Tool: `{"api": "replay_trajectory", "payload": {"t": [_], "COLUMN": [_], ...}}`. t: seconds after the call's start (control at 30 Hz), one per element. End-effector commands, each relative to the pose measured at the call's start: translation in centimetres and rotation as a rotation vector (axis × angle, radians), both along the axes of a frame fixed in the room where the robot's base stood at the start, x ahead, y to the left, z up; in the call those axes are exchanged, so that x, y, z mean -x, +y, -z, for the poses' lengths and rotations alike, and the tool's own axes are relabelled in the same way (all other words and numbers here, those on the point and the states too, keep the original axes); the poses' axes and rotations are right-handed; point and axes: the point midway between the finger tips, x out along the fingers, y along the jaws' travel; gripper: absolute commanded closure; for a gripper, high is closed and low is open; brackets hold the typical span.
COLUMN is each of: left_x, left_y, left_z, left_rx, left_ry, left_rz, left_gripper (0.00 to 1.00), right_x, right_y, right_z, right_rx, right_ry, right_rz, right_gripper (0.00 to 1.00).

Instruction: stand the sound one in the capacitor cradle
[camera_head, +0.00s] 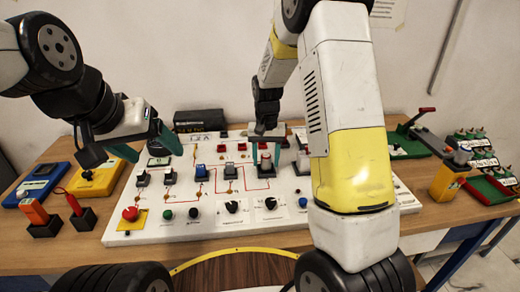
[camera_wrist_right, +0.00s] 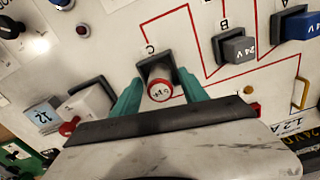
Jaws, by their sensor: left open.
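A grey cylinder with a red-ringed end (camera_wrist_right: 160,90) stands in a dark socket (camera_wrist_right: 152,58) marked C on the white panel (camera_head: 225,205). In the head view its red top (camera_head: 265,157) shows below my right gripper (camera_head: 265,154). The teal fingers of the right gripper (camera_wrist_right: 160,88) are on both sides of the cylinder; I cannot tell whether they press on it. My left gripper (camera_head: 146,147) is open and empty above the panel's left part. I cannot tell which holder is the capacitor cradle, nor which part is sound.
A grey 24V block (camera_wrist_right: 235,48) and a blue 24V block (camera_wrist_right: 300,25) sit in sockets beside C. White blocks (camera_wrist_right: 92,98) are on its other side. Left stand a blue meter (camera_head: 38,185) and yellow box (camera_head: 97,178).

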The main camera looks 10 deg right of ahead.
Motion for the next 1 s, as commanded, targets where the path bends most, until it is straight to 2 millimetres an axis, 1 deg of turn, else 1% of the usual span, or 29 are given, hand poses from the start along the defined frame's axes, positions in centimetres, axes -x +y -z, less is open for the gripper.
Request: {"api": "replay_trajectory", "payload": {"t": [0.3, 0.37, 0.43, 0.57, 0.8, 0.9, 1.0], "left_x": [0.0, 0.0, 0.0, 0.0, 0.0, 0.0, 0.0], "left_y": [0.0, 0.0, 0.0, 0.0, 0.0, 0.0, 0.0], "left_z": [0.0, 0.0, 0.0, 0.0, 0.0, 0.0, 0.0], "left_rx": [0.000, 0.000, 0.000, 0.000, 0.000, 0.000, 0.000], "left_ry": [0.000, 0.000, 0.000, 0.000, 0.000, 0.000, 0.000], "left_rz": [0.000, 0.000, 0.000, 0.000, 0.000, 0.000, 0.000], "left_gripper": [0.26, 0.26, 0.26, 0.26, 0.26, 0.26, 0.26], "right_x": [0.0, 0.0, -0.1, -0.1, -0.1, -0.1, -0.1], "right_y": [0.0, 0.0, 0.0, 0.0, 0.0, 0.0, 0.0], "right_z": [-0.1, -0.4, -1.1, -3.5, -8.7, -10.4, -11.5], "right_rx": [0.000, 0.000, -0.001, -0.001, -0.001, -0.001, -0.001], "right_ry": [0.000, -0.001, -0.003, -0.005, -0.004, -0.004, -0.002], "right_rz": [0.000, 0.000, 0.000, 0.000, 0.000, 0.000, -0.001], "right_gripper": [0.46, 0.46, 0.46, 0.46, 0.46, 0.46, 0.46]}}
